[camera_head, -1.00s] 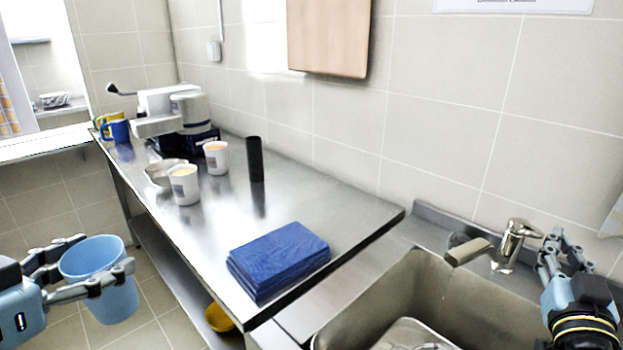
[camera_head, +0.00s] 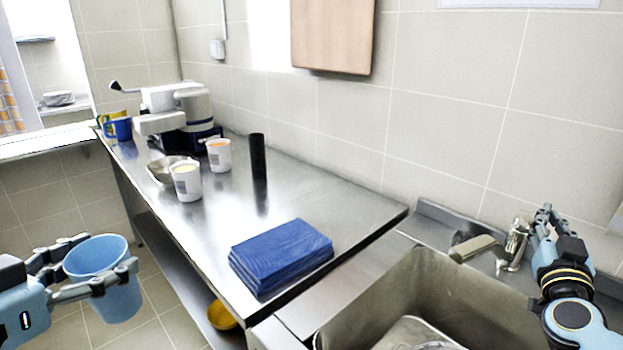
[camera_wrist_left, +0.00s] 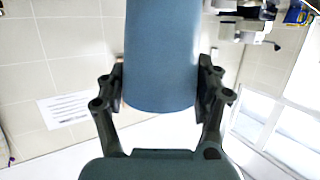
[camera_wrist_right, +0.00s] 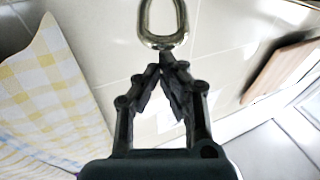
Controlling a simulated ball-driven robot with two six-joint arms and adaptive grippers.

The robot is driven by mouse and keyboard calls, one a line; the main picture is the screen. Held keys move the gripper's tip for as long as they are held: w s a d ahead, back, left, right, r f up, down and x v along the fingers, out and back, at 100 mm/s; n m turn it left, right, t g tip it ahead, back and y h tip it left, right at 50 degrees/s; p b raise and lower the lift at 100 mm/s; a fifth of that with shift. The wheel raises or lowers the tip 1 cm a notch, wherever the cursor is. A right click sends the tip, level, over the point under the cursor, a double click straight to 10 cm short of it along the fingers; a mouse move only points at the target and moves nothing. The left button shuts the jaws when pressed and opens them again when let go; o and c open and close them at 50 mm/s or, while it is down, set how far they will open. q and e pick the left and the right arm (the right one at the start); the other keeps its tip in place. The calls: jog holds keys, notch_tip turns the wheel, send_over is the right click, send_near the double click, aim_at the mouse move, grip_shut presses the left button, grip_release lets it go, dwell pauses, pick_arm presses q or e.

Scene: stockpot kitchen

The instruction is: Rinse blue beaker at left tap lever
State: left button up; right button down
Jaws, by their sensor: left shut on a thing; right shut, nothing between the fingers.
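The light blue beaker (camera_head: 112,292) is upright in the head view at the lower left, in front of the steel table. My left gripper (camera_head: 103,268) is shut on its sides. The beaker also fills the middle of the left wrist view (camera_wrist_left: 162,55). The chrome tap (camera_head: 512,240) stands behind the sink (camera_head: 400,290), its spout pointing left over the basin. My right gripper (camera_head: 545,212) is shut and empty beside the tap, partly covering its lever. In the right wrist view the looped metal lever (camera_wrist_right: 163,40) is just beyond the fingertips (camera_wrist_right: 172,68), seemingly apart from them.
The steel table (camera_head: 330,200) carries a blue napkin stack (camera_head: 282,256), a dark cylinder (camera_head: 258,157), two white cups (camera_head: 187,183), a bowl and a machine (camera_head: 185,115). A metal tray (camera_head: 415,335) lies in the sink. A checked cloth (camera_wrist_right: 45,105) hangs near my right gripper.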

aim_at(91, 303)
pick_arm(q)
jog(key=shift+f, duration=0.15)
pick_arm(e)
jog(key=shift+f, duration=0.2)
